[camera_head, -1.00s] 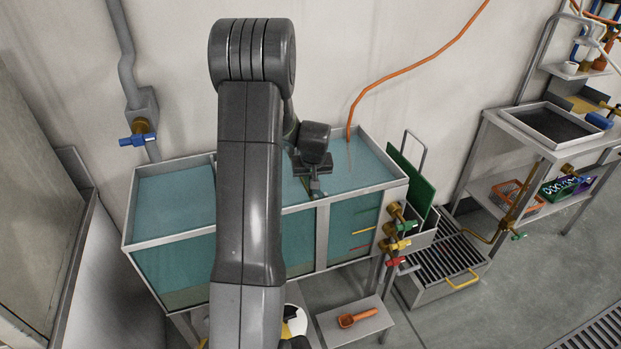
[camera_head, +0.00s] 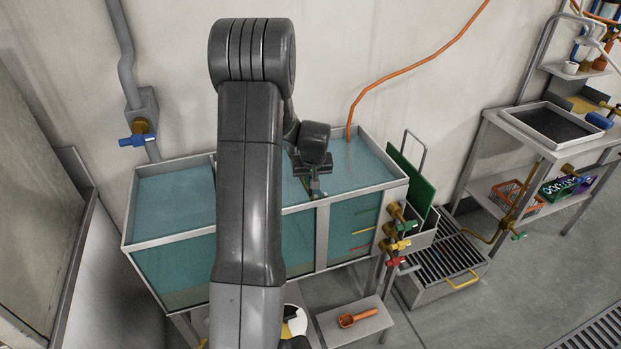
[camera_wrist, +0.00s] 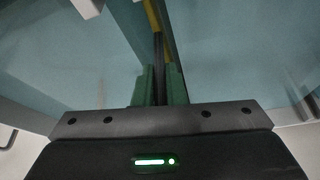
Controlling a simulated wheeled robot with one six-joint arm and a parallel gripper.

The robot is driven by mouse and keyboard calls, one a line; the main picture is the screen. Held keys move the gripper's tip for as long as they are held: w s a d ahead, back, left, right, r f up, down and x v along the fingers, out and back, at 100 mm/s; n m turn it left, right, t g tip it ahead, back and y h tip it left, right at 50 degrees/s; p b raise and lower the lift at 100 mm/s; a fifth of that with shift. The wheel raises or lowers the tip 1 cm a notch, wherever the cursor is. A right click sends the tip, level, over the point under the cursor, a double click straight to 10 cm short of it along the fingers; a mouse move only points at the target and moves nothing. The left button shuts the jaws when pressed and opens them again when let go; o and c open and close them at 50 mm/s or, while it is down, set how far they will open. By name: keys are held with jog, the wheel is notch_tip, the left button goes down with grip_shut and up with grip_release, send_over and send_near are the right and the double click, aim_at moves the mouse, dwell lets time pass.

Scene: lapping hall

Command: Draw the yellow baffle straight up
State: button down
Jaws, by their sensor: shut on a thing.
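The yellow baffle (camera_wrist: 153,17) shows in the wrist view as a narrow yellow strip, seen nearly edge-on just beyond my fingers. In that view my gripper (camera_wrist: 160,82) has its green fingers close together with a dark strip between them, shut on the baffle. In the head view my gripper (camera_head: 316,186) points down over the glass tank (camera_head: 360,181), near its middle.
An orange hose (camera_head: 400,72) runs down into the tank. A low shelf with an orange scoop (camera_head: 358,318) stands in front. The wall rises close behind the tank.

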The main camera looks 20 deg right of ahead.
notch_tip(320, 180, up, 38)
jog(key=p, duration=1.5)
dwell(1.5)
jog(key=shift+d, duration=0.1)
